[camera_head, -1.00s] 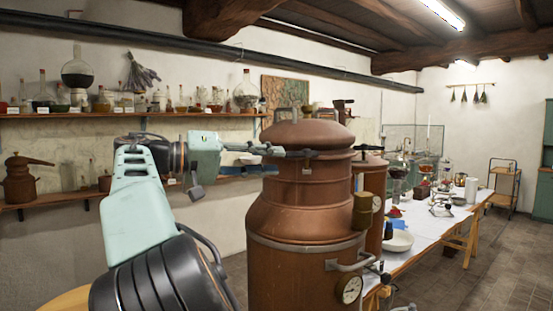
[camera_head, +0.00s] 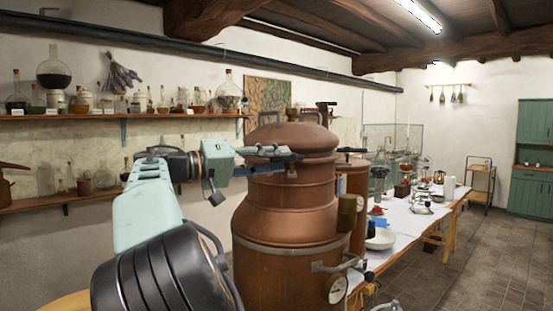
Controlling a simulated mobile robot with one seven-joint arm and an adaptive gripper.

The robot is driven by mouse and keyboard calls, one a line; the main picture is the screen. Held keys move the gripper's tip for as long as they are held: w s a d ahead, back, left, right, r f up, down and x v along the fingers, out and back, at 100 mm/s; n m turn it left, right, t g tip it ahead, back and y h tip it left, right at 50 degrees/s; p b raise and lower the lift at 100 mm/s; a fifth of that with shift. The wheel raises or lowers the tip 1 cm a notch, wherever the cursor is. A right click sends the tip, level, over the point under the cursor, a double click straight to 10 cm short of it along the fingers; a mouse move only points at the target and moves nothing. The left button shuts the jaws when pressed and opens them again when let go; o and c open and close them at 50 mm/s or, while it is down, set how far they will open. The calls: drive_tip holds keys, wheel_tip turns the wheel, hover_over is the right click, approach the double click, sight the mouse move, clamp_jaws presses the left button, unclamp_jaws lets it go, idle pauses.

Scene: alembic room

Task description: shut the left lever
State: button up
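A large copper still (camera_head: 285,215) with a domed lid stands in the middle. My gripper (camera_head: 292,158) reaches from the left to the left side of the lid, near the rim. Its two fingers appear spread one above the other, with nothing visible between them. Small clamp-like fittings sit on the lid's rim by the fingertips, partly hidden by the gripper. I cannot tell whether one of them is the left lever, or whether the fingers touch it. A dark handle (camera_head: 352,150) shows on top of a smaller copper vessel (camera_head: 354,185) behind, to the right.
A gauge (camera_head: 336,289) and pipes stick out from the still's lower right. A long table (camera_head: 405,237) with a white bowl (camera_head: 381,239) and glassware runs behind it. A bottle shelf (camera_head: 175,117) lines the left wall. The floor at the right is open.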

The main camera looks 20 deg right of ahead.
drive_tip(key=shift+d, duration=0.25)
clamp_jaws()
